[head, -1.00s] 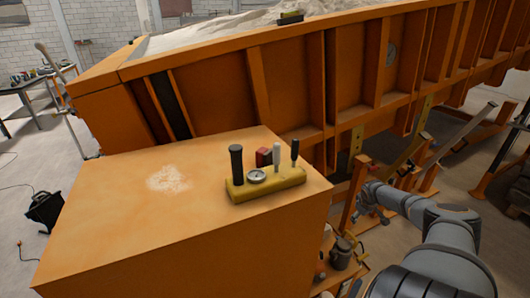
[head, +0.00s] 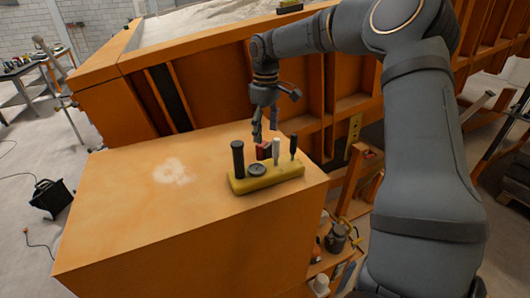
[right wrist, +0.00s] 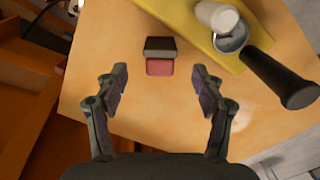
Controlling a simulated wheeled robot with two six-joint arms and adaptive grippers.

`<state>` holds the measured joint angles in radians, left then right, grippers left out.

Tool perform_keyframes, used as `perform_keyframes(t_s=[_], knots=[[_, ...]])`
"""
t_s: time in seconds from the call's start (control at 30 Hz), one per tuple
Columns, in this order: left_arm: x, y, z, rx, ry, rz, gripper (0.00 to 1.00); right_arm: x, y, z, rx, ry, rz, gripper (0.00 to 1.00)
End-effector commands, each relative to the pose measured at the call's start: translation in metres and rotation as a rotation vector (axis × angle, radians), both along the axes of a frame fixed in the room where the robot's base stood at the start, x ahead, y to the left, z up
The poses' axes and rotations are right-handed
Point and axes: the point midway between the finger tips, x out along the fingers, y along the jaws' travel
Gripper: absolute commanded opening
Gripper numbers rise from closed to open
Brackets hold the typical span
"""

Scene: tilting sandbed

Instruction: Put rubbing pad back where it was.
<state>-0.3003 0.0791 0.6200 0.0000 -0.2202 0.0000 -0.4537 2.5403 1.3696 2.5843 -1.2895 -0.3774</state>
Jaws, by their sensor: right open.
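The rubbing pad appears to be the small red and dark block (head: 263,151) standing on the orange cabinet top (head: 130,200), just behind the yellow holder (head: 238,187). In the right wrist view this pad (right wrist: 160,68) shows a dark part and a red part, beside the yellow holder (right wrist: 178,12). My right gripper (head: 265,132) is above the pad, pointing down. In the right wrist view my right gripper (right wrist: 160,80) has its fingers spread, with the pad ahead between them and clear of both. My left gripper is not in view.
The holder carries a thick black handle (head: 237,158), a round dial-like piece (head: 257,169), a white-handled tool (head: 277,152) and a black-handled tool (head: 293,146). The sandbed's orange wall (head: 220,95) rises behind. The cabinet's left side is clear except for a pale sandy patch (head: 173,171).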

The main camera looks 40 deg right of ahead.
Motion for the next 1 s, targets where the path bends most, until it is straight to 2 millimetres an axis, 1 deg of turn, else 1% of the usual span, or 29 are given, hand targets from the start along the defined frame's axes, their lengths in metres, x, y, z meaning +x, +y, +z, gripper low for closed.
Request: perform_keyframes(t_s=[0.03, 0.13, 0.27, 0.33, 0.43, 0.5, 0.6, 0.67, 0.87, 0.9, 1.0], knots=[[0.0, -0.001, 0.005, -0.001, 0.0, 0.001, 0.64, 0.0, 0.0, -0.007, 0.0, 0.002, 0.0, 0.69], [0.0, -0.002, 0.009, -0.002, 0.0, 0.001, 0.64, 0.0, 0.0, -0.019, 0.001, 0.001, 0.0, 0.69], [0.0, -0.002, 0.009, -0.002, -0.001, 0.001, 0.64, 0.001, -0.001, -0.025, -0.001, -0.003, -0.001, 0.69], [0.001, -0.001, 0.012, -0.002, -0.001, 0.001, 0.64, 0.001, -0.001, -0.026, -0.001, -0.001, -0.001, 0.69], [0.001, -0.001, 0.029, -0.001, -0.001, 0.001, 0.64, 0.001, 0.0, -0.037, 0.0, 0.003, -0.001, 0.69], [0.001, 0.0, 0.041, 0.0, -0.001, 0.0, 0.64, 0.003, 0.0, -0.049, 0.0, 0.004, -0.002, 0.69], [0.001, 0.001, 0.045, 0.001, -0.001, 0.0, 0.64, 0.004, 0.0, -0.066, -0.001, 0.001, -0.002, 0.69], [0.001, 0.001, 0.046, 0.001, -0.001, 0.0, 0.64, 0.004, 0.0, -0.073, -0.002, -0.001, -0.002, 0.69], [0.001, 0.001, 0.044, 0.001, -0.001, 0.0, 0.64, 0.004, 0.0, -0.077, -0.002, -0.004, -0.002, 0.69], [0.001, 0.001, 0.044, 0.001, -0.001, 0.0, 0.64, 0.004, 0.0, -0.077, -0.002, -0.004, -0.002, 0.68], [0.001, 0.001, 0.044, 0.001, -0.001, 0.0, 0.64, 0.004, 0.0, -0.077, -0.002, -0.004, -0.002, 0.54]])
